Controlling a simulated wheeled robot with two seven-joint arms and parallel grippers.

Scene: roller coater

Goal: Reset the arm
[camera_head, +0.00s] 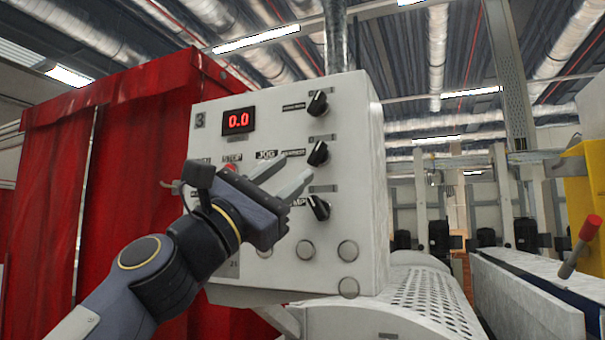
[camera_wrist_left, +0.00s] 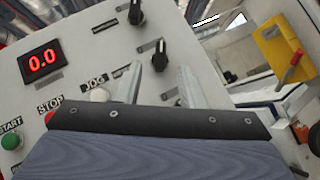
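My left gripper (camera_head: 291,177) is raised in front of the white control panel (camera_head: 330,105). Its two grey fingers are apart with nothing seen between them, and they point at the area near the middle and lower black knobs. The left wrist view shows the same open fingers (camera_wrist_left: 160,85) over the panel face. I cannot tell whether the fingertips touch the panel. The red display (camera_head: 238,120) reads 0.0. The arm partly hides the panel's buttons in the head view. My right gripper is in neither view.
Black knobs (camera_head: 317,104) run down the panel's right side. In the left wrist view a green START button (camera_wrist_left: 11,141) is at the left. A red curtain (camera_head: 130,150) hangs left of the panel. A yellow part (camera_head: 583,195) and a red-tipped handle (camera_head: 580,245) stand at the right.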

